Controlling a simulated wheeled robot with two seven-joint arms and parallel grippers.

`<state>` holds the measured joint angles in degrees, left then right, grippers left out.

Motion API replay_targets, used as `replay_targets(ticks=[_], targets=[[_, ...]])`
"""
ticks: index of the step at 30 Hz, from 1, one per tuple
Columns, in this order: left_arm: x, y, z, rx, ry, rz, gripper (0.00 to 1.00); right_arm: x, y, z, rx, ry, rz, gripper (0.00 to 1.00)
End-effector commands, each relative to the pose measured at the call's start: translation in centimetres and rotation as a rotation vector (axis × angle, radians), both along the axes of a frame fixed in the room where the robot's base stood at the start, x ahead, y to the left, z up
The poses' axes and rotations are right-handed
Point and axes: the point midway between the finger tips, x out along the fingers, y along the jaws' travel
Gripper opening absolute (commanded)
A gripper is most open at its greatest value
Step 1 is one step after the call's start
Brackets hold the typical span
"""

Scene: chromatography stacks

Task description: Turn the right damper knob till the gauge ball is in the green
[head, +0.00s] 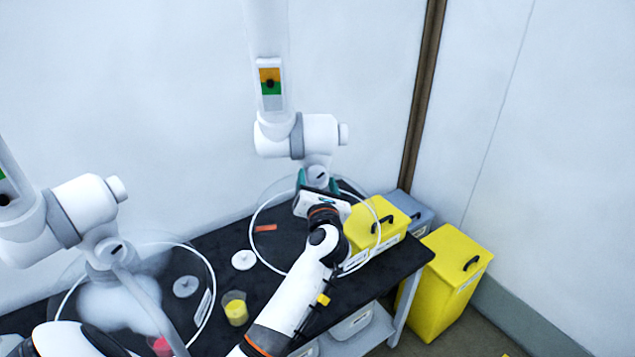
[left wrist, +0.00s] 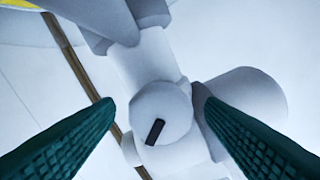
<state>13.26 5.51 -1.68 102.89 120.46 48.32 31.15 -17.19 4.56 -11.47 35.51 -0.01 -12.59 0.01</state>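The right extraction arm (head: 297,134) hangs above the black bench. Its gauge (head: 270,76) has an orange band over a green band, and the dark ball sits about at the border between the two. The damper knob, a round white disc with a black mark, shows in the left wrist view (left wrist: 160,112). The mark is tilted from upright. My left gripper (head: 318,180) is open just below the arm's joint. In the left wrist view its green fingers (left wrist: 155,118) stand on either side of the knob, apart from it. My right gripper is out of view.
A clear round hood (head: 258,222) surrounds my left gripper. The left extraction arm (head: 72,212) stands at the left. The black bench (head: 215,245) bears a yellow-filled cup (head: 236,308), a white disc (head: 243,260) and a yellow box (head: 392,222). Another yellow bin (head: 445,290) stands at right.

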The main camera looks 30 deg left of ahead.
Motion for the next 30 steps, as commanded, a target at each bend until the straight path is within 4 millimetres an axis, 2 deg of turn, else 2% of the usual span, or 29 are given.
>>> replay_targets(ticks=[11,14,24,30], targets=[[-0.5,-0.5,-0.2,-0.002,-0.001,-0.001,0.64,0.0,-0.1,-0.4,-0.001,0.0,0.0,0.36],[-1.6,-1.5,-0.4,-0.004,-0.001,-0.001,0.64,0.0,-0.1,-1.0,-0.001,0.0,0.0,0.36],[-7.1,-5.9,-0.6,-0.004,-0.001,-0.001,0.64,0.0,-0.1,-3.6,-0.001,0.0,0.0,0.36],[-8.8,-7.4,-0.4,-0.002,0.0,-0.001,0.64,0.0,-0.1,-4.2,-0.001,0.0,0.0,0.36]])
